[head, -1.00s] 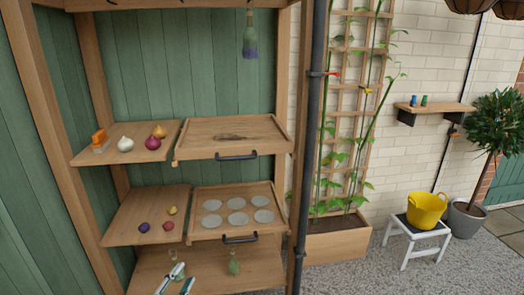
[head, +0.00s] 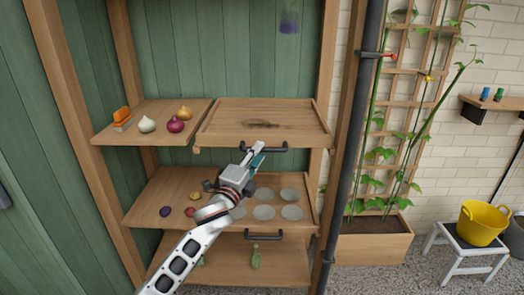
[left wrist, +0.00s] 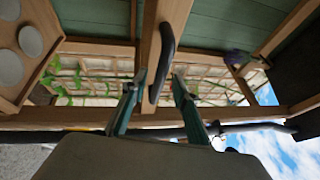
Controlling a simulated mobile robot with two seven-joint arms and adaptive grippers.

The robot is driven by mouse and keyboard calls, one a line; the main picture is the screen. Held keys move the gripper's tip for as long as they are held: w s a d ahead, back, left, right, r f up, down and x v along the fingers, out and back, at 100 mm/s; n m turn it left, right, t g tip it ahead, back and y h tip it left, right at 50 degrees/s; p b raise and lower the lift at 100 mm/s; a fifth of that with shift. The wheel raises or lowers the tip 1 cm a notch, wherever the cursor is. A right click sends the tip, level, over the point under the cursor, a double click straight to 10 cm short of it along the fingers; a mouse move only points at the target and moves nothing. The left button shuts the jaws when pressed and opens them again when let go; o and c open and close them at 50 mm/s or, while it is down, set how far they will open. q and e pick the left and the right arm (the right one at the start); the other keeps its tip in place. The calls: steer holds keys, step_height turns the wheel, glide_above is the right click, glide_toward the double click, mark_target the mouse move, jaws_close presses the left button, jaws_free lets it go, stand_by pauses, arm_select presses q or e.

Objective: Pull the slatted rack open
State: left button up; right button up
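The upper wooden pull-out (head: 225,117), which I take for the rack, sits at the right of the upper shelf with a dark bar handle (head: 276,149) on its front. I cannot make out slats clearly. A small brown thing (head: 262,124) lies on it. My left gripper (head: 257,156) is at this handle, partly covering its left part. In the left wrist view the dark handle (left wrist: 165,52) reaches down between the two spread fingers (left wrist: 156,96). The gripper is open; I cannot tell whether a finger touches the bar. My right gripper is not in view.
Below is another pull-out (head: 307,190) with pale discs and its own handle (head: 264,235); my left arm passes in front of it. Bulbs and an orange-topped brush (head: 121,119) lie on the upper left shelf. A dark pipe (head: 354,120) stands right of the shelving.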

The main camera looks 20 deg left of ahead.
arm_select(q)
steer(key=shift+x, duration=0.95)
steer(key=shift+w+d+r, duration=0.1)
steer(key=shift+w, duration=0.25)
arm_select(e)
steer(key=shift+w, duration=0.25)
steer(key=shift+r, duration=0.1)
arm_select(q)
jaws_close()
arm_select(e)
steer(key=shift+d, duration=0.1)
